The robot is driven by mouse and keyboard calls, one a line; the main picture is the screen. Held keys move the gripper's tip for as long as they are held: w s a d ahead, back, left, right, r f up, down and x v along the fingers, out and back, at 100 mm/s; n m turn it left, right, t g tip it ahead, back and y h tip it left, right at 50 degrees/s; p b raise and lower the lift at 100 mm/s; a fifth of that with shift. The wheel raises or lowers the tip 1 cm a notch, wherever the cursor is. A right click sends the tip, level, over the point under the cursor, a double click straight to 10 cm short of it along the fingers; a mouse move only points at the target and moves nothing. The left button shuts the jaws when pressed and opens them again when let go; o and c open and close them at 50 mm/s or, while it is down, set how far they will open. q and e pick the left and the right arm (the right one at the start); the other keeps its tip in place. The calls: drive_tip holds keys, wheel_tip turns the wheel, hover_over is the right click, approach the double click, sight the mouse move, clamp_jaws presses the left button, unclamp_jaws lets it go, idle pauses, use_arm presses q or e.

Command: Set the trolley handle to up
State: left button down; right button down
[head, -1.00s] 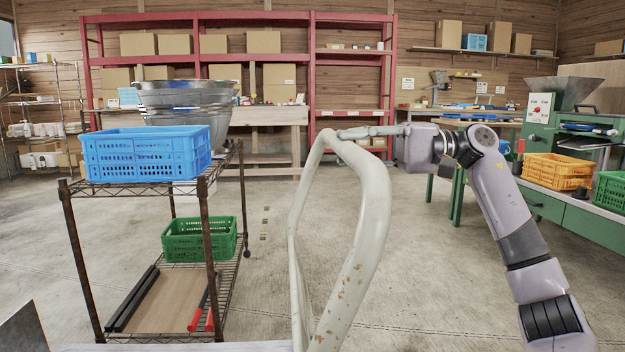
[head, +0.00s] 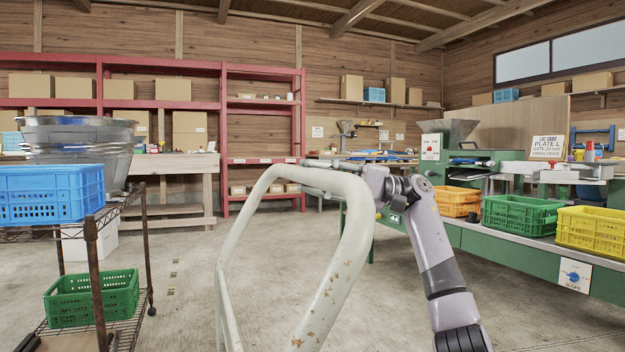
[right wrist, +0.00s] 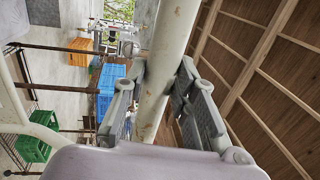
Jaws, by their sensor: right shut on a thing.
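The trolley handle is a chipped, cream-white tube frame (head: 345,245) that stands upright in the middle of the head view, its bent top at about the height of the benches. My right gripper (head: 318,163) is at the top of the handle, its arm coming in from the right. In the right wrist view the handle tube (right wrist: 160,75) runs between the two grey fingers (right wrist: 155,100), which are shut on it. The trolley's deck is not in the head view. My left gripper is not in view.
A wire rack (head: 92,270) on the left holds a blue crate (head: 45,195) and a green crate (head: 92,298). On the right, a green bench (head: 500,245) carries green (head: 520,215) and yellow (head: 592,230) crates. Concrete floor between them is clear.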

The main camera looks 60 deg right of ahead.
drive_tip(key=c, duration=1.3)
unclamp_jaws()
drive_tip(key=shift+d, duration=0.1)
drive_tip(key=v, duration=1.2)
